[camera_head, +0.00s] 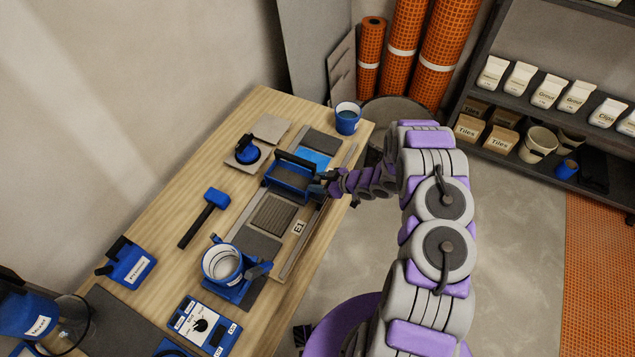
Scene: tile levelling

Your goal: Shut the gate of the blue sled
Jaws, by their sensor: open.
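The blue sled (291,187) is a box-like frame with a dark inside, sitting across the tile strip on the wooden bench. A raised black bar (297,159) runs along its far side. I cannot tell which part is the gate or how far open it is. My gripper (322,185) is at the sled's right end, very close to it. Its fingers are small and dark here; they look open with nothing held. I cannot tell whether they touch the sled. The gripper hides part of the sled's right end.
A metal rail (300,238) runs along the strip's right side. A white-lined pot (222,263) on a blue base stands nearer. A blue mallet (206,214) lies left, a blue suction cup (248,150) behind it. A blue cup (347,117) stands at the far corner.

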